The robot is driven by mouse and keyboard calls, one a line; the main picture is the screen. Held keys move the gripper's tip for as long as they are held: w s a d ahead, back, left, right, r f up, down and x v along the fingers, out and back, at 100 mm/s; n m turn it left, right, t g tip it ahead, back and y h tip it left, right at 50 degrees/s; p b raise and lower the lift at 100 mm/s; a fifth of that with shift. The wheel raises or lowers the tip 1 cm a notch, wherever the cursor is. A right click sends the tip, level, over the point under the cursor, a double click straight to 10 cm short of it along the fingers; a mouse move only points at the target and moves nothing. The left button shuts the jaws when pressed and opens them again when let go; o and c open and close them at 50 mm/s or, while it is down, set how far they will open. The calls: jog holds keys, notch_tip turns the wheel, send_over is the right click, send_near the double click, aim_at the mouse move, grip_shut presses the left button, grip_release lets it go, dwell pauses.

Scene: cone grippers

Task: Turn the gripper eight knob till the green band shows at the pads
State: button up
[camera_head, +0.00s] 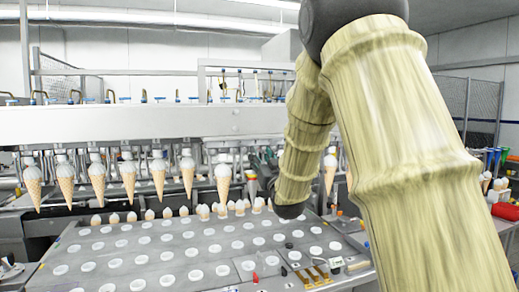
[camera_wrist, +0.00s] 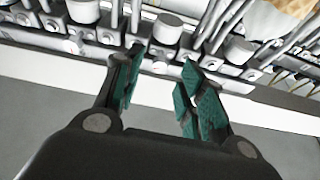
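In the wrist view my gripper (camera_wrist: 160,72) is open, its two dark fingers with green pads spread apart and nothing held between them. A pale grey round knob (camera_wrist: 167,28) stands just beyond the gap between the fingertips, apart from the pads. Similar knobs show to its right (camera_wrist: 238,50) and at upper left (camera_wrist: 83,10). I cannot tell which is gripper eight's, and no green band is readable. In the head view my arm reaches in to the row of cone grippers, and my gripper (camera_head: 265,165) is small and partly hidden by my forearm.
Several ice-cream cones (camera_head: 128,178) hang in a row under a long white beam (camera_head: 130,125). Below is a grey tray (camera_head: 130,262) with many round white holes. A cone (camera_wrist: 285,15) shows at upper right in the wrist view, close to metal rods.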

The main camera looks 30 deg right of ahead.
aim_at(257, 149)
jog(key=shift+p+x, duration=0.3)
jog(key=shift+x, duration=0.95)
grip_shut()
jog(key=shift+f, duration=0.1)
jog(key=shift+b, duration=0.35)
jog(key=n+y+b, duration=0.1)
jog(key=n+b, duration=0.1)
jog(key=n+y+b, duration=0.1)
jog(key=n+b, duration=0.1)
jog(key=n, duration=0.1)
jog(key=shift+d+y, duration=0.15)
jog(key=shift+y, duration=0.15)
